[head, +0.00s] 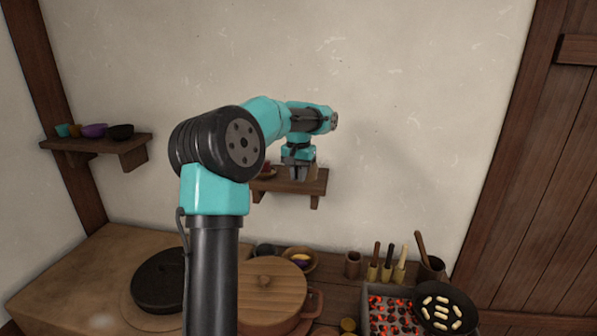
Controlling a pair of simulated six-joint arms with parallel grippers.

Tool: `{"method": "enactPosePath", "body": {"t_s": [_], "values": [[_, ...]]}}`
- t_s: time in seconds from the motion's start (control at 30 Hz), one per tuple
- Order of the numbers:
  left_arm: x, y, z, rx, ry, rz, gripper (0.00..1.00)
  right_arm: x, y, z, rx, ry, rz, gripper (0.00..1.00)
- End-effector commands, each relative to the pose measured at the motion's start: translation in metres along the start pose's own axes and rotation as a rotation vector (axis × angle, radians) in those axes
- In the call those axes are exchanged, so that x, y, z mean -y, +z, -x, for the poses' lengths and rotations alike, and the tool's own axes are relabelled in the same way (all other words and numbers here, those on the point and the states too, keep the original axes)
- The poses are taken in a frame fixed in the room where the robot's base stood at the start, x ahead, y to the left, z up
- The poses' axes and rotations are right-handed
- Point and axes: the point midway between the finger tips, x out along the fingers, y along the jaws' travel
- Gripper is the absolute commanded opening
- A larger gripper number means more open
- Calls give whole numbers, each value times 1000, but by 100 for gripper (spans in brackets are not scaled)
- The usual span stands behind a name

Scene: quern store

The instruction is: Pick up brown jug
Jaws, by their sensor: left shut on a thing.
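My left gripper (300,174) is at the small wall shelf in the middle of the head view, its fingers pointing down. It is shut on a small brownish thing, mostly hidden by the fingers. This seems to be the brown jug, but its shape is too small and covered to make out. I cannot tell whether it touches the shelf. My right gripper is not in view.
The middle shelf (285,186) also bears a small dish with something red (266,170). A left shelf (97,143) holds several bowls. Below are a lidded pot (270,292), a black lid (158,281), glowing coals (390,314) and a pan (442,310).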

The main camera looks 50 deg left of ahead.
Motion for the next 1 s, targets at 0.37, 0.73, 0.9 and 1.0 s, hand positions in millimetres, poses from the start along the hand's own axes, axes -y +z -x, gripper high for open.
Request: {"method": "enactPosePath", "body": {"t_s": [0.37, 0.73, 0.9, 1.0], "values": [[-15, 32, 4, -1, 0, 0, 0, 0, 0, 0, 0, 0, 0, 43], [-22, 47, 5, -1, -1, 1, 0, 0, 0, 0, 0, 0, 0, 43], [-23, 49, 5, 0, -1, 1, 0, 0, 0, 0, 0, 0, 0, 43], [-23, 50, 5, -1, -1, 1, 0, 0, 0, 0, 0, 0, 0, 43]]}}
